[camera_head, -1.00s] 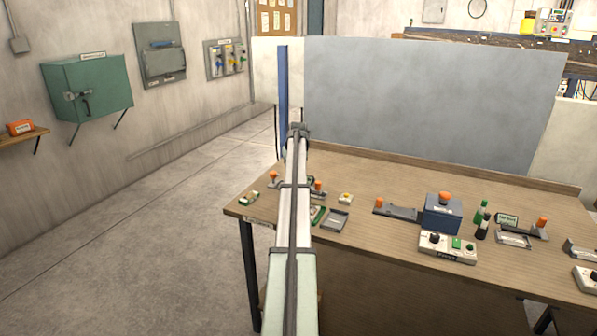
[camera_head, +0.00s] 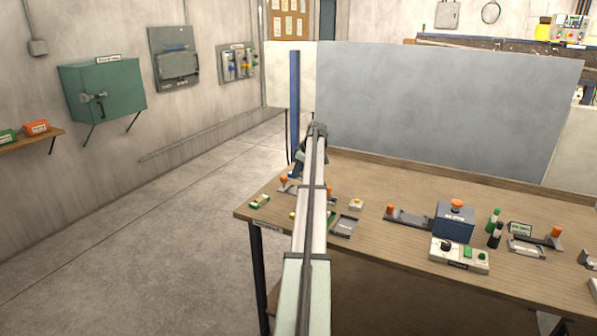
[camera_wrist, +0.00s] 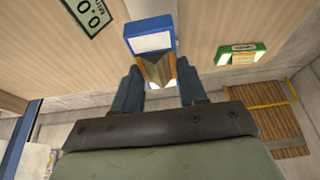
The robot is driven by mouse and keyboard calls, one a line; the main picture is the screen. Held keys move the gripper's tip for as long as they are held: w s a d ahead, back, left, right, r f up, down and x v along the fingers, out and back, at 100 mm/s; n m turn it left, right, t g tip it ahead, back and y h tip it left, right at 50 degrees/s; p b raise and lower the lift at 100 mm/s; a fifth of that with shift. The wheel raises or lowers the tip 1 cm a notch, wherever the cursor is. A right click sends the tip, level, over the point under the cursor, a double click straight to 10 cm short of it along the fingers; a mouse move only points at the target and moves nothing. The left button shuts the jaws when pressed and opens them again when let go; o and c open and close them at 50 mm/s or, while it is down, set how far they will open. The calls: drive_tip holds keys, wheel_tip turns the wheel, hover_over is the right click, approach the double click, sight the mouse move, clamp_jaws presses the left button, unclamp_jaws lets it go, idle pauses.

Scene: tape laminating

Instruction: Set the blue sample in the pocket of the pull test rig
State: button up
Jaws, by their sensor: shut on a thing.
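My gripper (camera_wrist: 158,74) is in the wrist view, its two dark blue fingers shut on the blue sample. The blue sample (camera_wrist: 150,24) has a blue end with a white label and a tan strip running back between the fingers. The tabletop shows behind it.
A green sample (camera_wrist: 240,54) lies on the table (camera_head: 380,255), near its edge in the wrist view. A display reading 0.0 (camera_wrist: 88,12) is at that view's top left. A blue press (camera_head: 455,222), control box (camera_head: 459,254) and bottles stand further right. A grey panel (camera_head: 445,105) backs the table.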

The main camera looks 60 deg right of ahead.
sight(295, 190)
drive_tip(key=shift+f, duration=0.15)
drive_tip(key=shift+f, duration=2.55)
drive_tip(key=shift+f, duration=0.7)
drive_tip(key=o, duration=1.1)
drive_tip(key=shift+o, duration=0.2)
drive_tip(key=shift+r, duration=0.1)
drive_tip(key=v, duration=1.3)
drive_tip(key=shift+r, duration=0.3)
